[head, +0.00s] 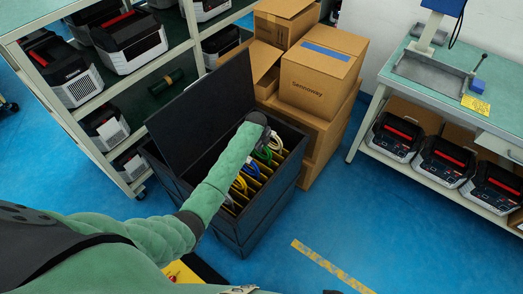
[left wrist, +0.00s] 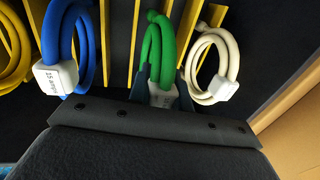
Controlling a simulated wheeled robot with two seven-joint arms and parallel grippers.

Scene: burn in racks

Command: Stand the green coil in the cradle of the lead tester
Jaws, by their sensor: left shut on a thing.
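A grey fixture with a tray (head: 430,73) and blue upper part stands on the bench at right; I cannot tell which part is the cradle. My right gripper is not in view.
A blue coil (left wrist: 62,45), a yellow coil (left wrist: 14,50) and a white coil (left wrist: 214,65) hang beside the green one. The crate's raised lid (head: 203,110) stands at its left. Cardboard boxes (head: 318,80) are stacked behind. Blue floor lies open toward the bench (head: 405,92).

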